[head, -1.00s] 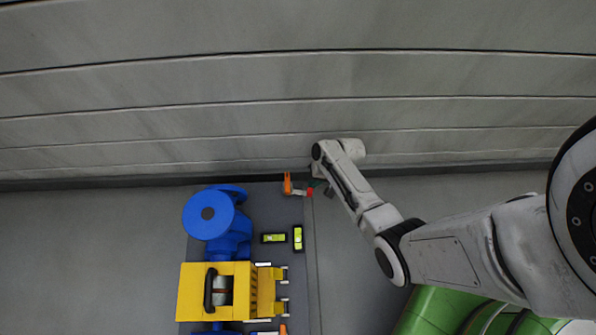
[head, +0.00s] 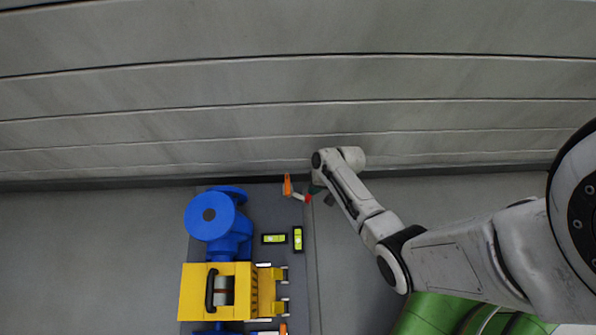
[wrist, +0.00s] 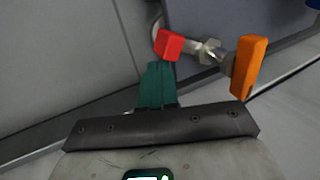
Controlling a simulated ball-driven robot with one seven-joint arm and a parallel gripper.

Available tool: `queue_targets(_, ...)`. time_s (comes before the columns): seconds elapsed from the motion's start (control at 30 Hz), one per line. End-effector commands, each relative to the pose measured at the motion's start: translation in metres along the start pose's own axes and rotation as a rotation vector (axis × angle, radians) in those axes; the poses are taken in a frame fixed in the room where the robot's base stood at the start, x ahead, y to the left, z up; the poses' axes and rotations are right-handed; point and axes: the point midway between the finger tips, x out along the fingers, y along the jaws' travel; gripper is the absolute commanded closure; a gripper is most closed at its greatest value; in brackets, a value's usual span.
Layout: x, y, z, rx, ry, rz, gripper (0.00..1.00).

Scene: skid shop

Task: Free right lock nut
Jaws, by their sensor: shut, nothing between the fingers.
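In the wrist view, a red block (wrist: 169,45) sits at the left end of metal hardware that includes what looks like a hex nut (wrist: 211,50). An upright orange block (wrist: 248,67) is at its right end. I cannot tell which part is the lock nut. My gripper (wrist: 160,68) has green fingers, shut and empty, with tips just below the red block; whether they touch is unclear. In the head view, the red end (head: 308,198) and orange piece (head: 287,185) sit at the skid's upper right corner, with my gripper (head: 316,189) just right of them.
A blue valve body (head: 208,216) and a yellow actuator box (head: 196,290) stand on the grey skid (head: 262,196). Two yellow-green level vials (head: 274,239) lie nearby. Another orange piece (head: 283,329) shows at the bottom. The ribbed wall (head: 230,120) is close behind my gripper.

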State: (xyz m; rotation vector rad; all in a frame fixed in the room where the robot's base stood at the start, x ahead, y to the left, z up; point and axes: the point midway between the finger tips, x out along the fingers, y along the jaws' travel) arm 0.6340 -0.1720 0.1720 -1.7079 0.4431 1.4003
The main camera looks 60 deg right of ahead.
Motion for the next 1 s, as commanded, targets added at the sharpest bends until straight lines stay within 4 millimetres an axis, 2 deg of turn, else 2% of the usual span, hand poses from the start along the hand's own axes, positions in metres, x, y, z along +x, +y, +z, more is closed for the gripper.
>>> queue_targets(0.23,-0.001,-0.003,0.013,0.000,-0.002,0.000,1.00)
queue_targets(0.67,0.001,-0.003,0.016,0.000,-0.001,0.000,1.00)
queue_targets(1.0,0.003,-0.009,0.032,0.000,-0.003,0.001,1.00)
